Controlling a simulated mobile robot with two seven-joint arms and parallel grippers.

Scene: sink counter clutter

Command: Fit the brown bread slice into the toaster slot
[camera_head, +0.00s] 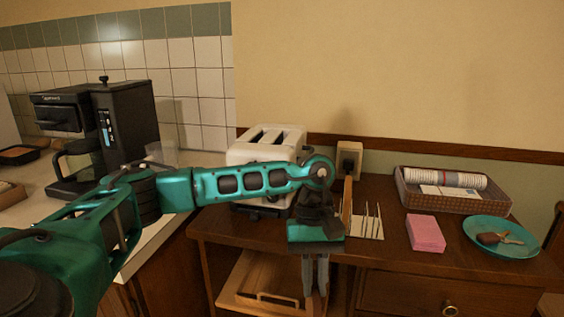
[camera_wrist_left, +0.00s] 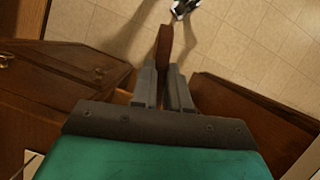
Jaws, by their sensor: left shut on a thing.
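The white toaster (camera_head: 250,153) stands upright on the brown wooden counter against the wall, with two slots in its top. My left arm crosses in front of it and hides part of its front. My left gripper (camera_head: 316,285) points down in front of the counter's front edge, below and to the right of the toaster. In the left wrist view the gripper (camera_wrist_left: 164,92) is shut on the brown bread slice (camera_wrist_left: 165,48), seen edge-on and sticking out beyond the fingertips, over the tiled floor. My right gripper is not in view.
A black coffee maker (camera_head: 127,128) stands at the left. An outlet (camera_head: 349,158) is right of the toaster. An open drawer (camera_head: 242,290) is below.

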